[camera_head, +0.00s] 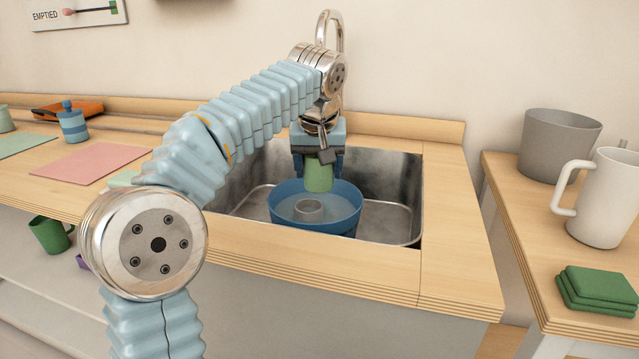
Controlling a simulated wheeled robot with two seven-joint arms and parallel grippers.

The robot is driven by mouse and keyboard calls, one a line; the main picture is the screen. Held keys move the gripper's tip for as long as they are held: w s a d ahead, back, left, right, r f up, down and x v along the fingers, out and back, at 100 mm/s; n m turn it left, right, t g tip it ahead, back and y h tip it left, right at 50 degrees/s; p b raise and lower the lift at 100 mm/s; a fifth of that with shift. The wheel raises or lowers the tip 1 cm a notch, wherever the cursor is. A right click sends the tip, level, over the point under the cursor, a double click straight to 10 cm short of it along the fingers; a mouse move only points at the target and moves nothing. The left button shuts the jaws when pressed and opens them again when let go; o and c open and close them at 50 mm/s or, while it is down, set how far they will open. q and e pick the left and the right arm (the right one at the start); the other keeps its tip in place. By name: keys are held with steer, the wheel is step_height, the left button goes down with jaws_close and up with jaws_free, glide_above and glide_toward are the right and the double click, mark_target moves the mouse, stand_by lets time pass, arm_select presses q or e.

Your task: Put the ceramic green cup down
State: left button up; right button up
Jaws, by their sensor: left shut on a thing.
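A light green cup (318,178) is in my left gripper (319,164), which is shut on it. My left arm reaches across the counter, and the gripper points down over the sink. The cup hangs above the blue round basin (342,228), over its back part. The gripper's fingers hide the cup's upper sides, and I cannot tell whether its lower edge touches anything. My right gripper is out of view.
A darker green mug (50,235) is below the left counter. A white jug (604,197), grey pot (556,145) and folded green cloths (596,290) occupy the right counter.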

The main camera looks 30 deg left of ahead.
mark_target(320, 183)
arm_select(q)
steer(key=shift+f+b, duration=0.35)
steer(key=shift+f, duration=1.3)
steer(key=shift+f+b, duration=0.4)
steer(key=shift+f, duration=0.2)
steer(key=o, duration=1.1)
steer(key=shift+w+r+p, duration=0.1)
steer(key=shift+r+p, duration=0.2)
steer(key=shift+r, duration=0.1)
steer(key=p+v, duration=0.3)
steer(key=v, duration=0.9)
steer(key=shift+r, duration=0.2)
